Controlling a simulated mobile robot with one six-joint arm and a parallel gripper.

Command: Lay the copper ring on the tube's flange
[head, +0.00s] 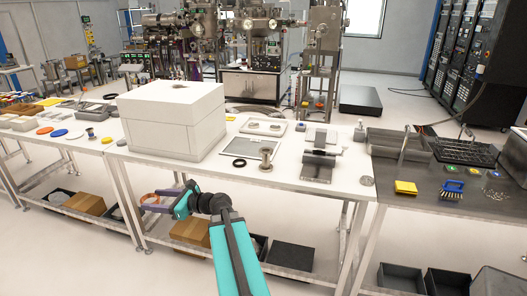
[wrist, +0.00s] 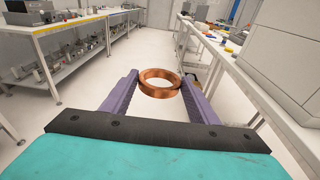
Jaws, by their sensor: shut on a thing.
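The copper ring (wrist: 160,92) is a thick, shiny orange-brown band. My gripper (wrist: 160,79) is shut on it, with the two purple fingers on its left and right sides near the tips. In the head view my gripper (head: 152,203) is in front of the bench edge, below the bench top, with the ring (head: 149,198) at its end. A short metal tube with a flange (head: 266,151) stands upright on the bench, to the right of my gripper and apart from it. A similar small spool-shaped piece (head: 91,134) stands on the left bench.
A large white box (head: 172,125) stands on the white bench (head: 225,178) behind my gripper. A dark-framed tray (head: 241,146) and a dark cylinder on a stand (head: 319,164) flank the flanged tube. Cardboard boxes (head: 190,233) lie on the lower shelf. The aisle floor is clear.

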